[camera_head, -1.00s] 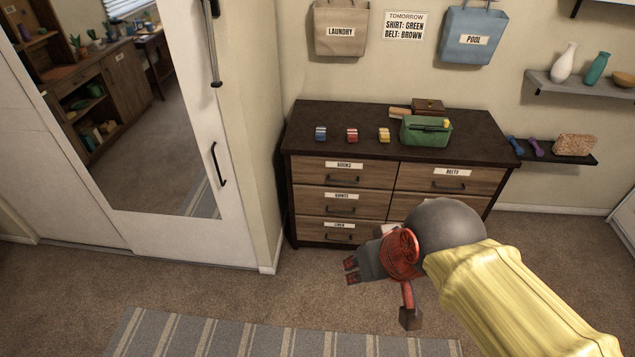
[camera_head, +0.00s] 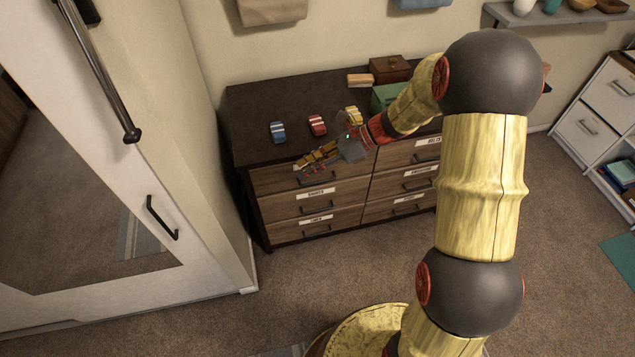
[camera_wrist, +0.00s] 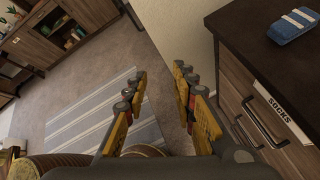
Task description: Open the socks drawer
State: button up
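The dresser (camera_head: 262,108) stands against the wall with two columns of wooden drawers. The socks drawer (camera_head: 272,180) is the top left one and looks shut. Its label is partly covered by my gripper in the head view, but "SOCKS" (camera_wrist: 278,104) reads clearly in the wrist view. Its dark bar handle (camera_wrist: 264,127) lies at the right of the wrist view and shows below my gripper in the head view (camera_head: 318,179). My gripper (camera_head: 304,161) is open and empty, with its fingers apart in the wrist view (camera_wrist: 160,76). It is near the drawer's upper front, not around the handle.
Blue (camera_head: 278,132), red (camera_head: 317,125) and yellow (camera_head: 353,115) rolled items sit on the dresser top. A green container (camera_head: 384,97) and a brown box (camera_head: 390,68) stand behind. A mirrored white wardrobe (camera_head: 200,230) stands at the left. Carpet in front is free.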

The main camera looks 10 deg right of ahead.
jog(key=w+d+f+m+t+y, duration=0.1)
jog(key=w+d+f+m+t, duration=0.1)
jog(key=w+f+m, duration=0.4)
jog(key=w+d+f+m+t+y, duration=0.1)
jog(key=w+d+f+m+t, duration=0.15)
jog(key=f+m, duration=0.35)
jog(key=m+t+h, duration=0.2)
jog(key=m+t, duration=0.4)
jog(key=m, duration=0.4)
send_near(317, 182)
jog(key=x, duration=0.2)
jog(key=shift+g, duration=0.25)
jog(key=b+x, duration=0.2)
jog(key=x, duration=0.6)
jog(key=shift+w+d+f, duration=0.15)
jog(key=shift+f, duration=0.05)
jog(key=shift+c, duration=0.8)
grip_shut()
